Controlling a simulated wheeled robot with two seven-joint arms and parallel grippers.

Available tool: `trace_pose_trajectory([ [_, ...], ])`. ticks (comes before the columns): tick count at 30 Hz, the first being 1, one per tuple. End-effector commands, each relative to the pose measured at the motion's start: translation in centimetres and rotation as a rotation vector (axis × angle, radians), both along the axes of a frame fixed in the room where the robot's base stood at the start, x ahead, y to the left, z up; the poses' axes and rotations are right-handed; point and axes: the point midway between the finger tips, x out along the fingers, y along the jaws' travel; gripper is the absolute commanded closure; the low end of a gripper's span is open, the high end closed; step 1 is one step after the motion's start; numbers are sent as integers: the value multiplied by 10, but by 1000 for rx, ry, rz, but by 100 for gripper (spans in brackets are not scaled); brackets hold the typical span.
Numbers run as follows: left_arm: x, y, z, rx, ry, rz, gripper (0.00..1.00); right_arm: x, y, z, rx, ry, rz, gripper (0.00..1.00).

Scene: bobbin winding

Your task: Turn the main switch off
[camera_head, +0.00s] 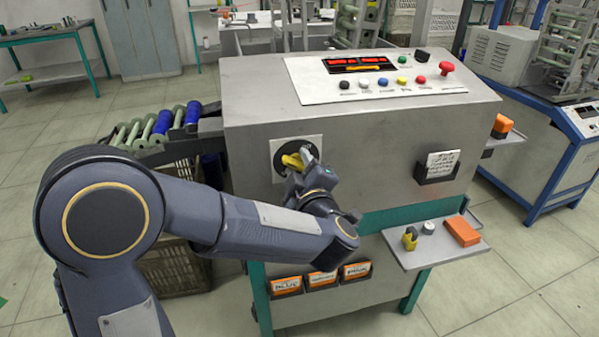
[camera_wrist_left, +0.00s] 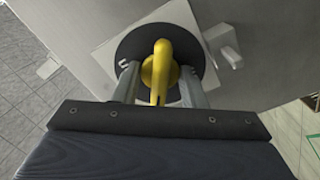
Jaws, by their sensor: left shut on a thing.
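The main switch is a yellow rotary handle (camera_head: 293,161) on a round black plate (camera_head: 277,150) with a white square backing, on the front of the grey machine (camera_head: 350,150). In the left wrist view the yellow handle (camera_wrist_left: 160,72) stands lengthwise between the fingers, over the black plate (camera_wrist_left: 190,50). My left gripper (camera_head: 300,168) is at the switch and shut on the handle; the fingers (camera_wrist_left: 158,82) lie on either side of it. The arm hides part of the switch in the head view. My right gripper is not in view.
The machine's top panel has a red display (camera_head: 357,63), several buttons and a red mushroom knob (camera_head: 446,68). A side shelf (camera_head: 440,250) holds a padlock (camera_head: 410,238) and an orange box (camera_head: 462,230). Floor is clear at the lower right.

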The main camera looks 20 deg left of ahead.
Motion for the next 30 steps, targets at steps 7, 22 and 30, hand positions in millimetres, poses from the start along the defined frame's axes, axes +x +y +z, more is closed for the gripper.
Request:
trace_pose_trajectory([
  [7, 0, 1, 0, -17, -8, 2, 89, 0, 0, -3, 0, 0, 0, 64],
  [22, 0, 1, -3, -99, -54, 3, 89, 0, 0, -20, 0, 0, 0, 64],
  [30, 0, 1, -3, -177, -97, 2, 89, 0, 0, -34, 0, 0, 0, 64],
])
